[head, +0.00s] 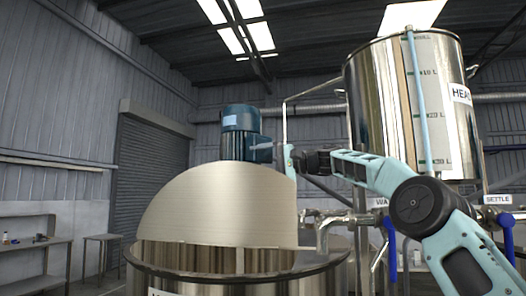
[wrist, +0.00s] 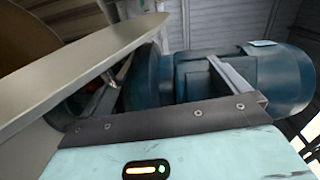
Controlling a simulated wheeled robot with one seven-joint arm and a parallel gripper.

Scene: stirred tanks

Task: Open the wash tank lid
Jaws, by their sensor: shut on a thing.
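The wash tank (head: 200,284) is a steel vessel at the bottom of the head view, its label cut off by the frame edge. Its pale metal half-round lid (head: 220,215) stands steeply raised above the rim, and the tank mouth shows below it. In the wrist view the lid (wrist: 90,70) is a slanting plate at the left. My gripper (head: 284,158) is at the lid's upper right edge, shut on part of the lid. The exact gripped part is mostly hidden by the fingers and lid.
A blue-green motor (head: 240,132) stands close behind the lid; it fills much of the wrist view (wrist: 215,80). A tall steel header tank (head: 385,100) with a sight tube is at the right. Pipes and blue-handled valves (head: 391,240) lie below it. Benches (head: 40,262) stand far left.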

